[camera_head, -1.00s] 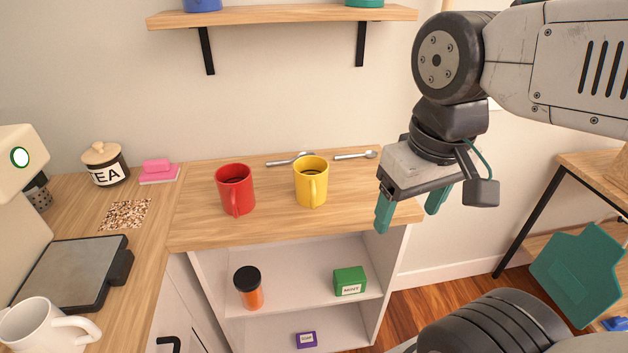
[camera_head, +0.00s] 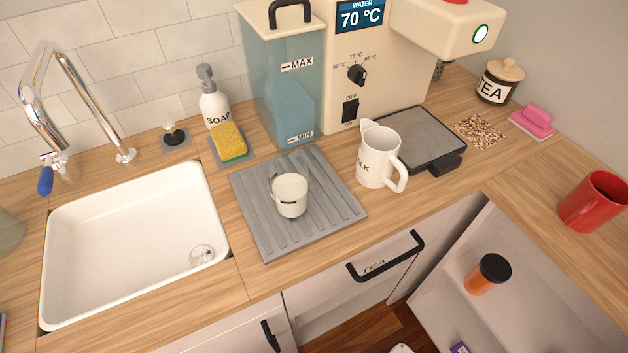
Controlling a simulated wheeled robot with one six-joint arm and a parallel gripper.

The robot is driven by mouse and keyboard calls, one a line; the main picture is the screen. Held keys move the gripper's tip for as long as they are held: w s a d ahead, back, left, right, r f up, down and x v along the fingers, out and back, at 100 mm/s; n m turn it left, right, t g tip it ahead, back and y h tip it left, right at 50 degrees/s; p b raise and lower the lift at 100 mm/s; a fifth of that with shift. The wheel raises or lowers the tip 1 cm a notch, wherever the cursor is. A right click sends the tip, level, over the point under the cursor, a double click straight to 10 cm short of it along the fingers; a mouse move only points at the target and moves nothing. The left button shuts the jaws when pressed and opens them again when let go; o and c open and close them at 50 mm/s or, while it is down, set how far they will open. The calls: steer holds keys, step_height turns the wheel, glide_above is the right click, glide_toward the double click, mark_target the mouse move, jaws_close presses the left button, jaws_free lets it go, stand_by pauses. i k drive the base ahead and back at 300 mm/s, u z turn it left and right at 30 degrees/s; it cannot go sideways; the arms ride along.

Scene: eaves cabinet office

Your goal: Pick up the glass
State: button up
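No clearly see-through drinking glass shows in the head view. A small whitish cup (camera_head: 289,196) with a dark rim line and a thin loop at its left side stands on the grey ribbed drying mat (camera_head: 258,232), right of the sink. I cannot tell whether it is made of glass. My gripper is out of view, so its distance from the cup and its state are hidden.
A white milk jug (camera_head: 378,160) stands right of the mat, by the water machine (camera_head: 345,65) and its dark plate (camera_head: 425,138). The sink (camera_head: 130,245) lies left. A sponge (camera_head: 229,140) and soap bottle (camera_head: 213,105) are behind. A red mug (camera_head: 593,203) stands far right.

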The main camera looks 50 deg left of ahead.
mark_target(288, 174)
steer(key=z, duration=0.2)
steer(key=k, duration=0.9)
steer(key=u, duration=0.95)
